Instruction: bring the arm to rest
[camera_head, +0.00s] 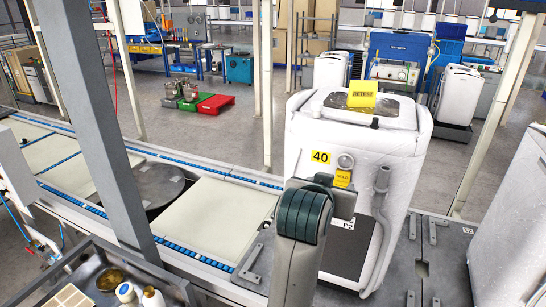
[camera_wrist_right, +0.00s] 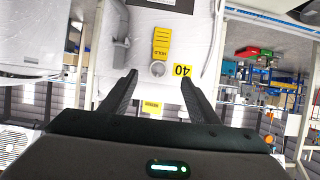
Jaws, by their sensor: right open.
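My right arm (camera_head: 297,245) rises from the bottom of the head view in front of a white, washer-like unit (camera_head: 315,120). Its wrist and gripper are largely hidden behind the arm link. In the right wrist view, which is turned over, my right gripper (camera_wrist_right: 160,82) is open, its two dark fingers apart with nothing between them. The fingers point at the unit's front, which carries a yellow HOLD tag (camera_wrist_right: 161,42), a round knob (camera_wrist_right: 158,69) and a yellow 40 label (camera_wrist_right: 182,70). Whether the fingertips touch the unit cannot be told. My left gripper is not in view.
A yellow RETEST sign (camera_head: 362,95) stands on the unit. A conveyor (camera_head: 210,222) with pale plates runs on the left, behind a grey post (camera_head: 95,120). A tray with bottles (camera_head: 152,297) is at the lower left. Another white unit (camera_head: 512,235) stands at the right edge.

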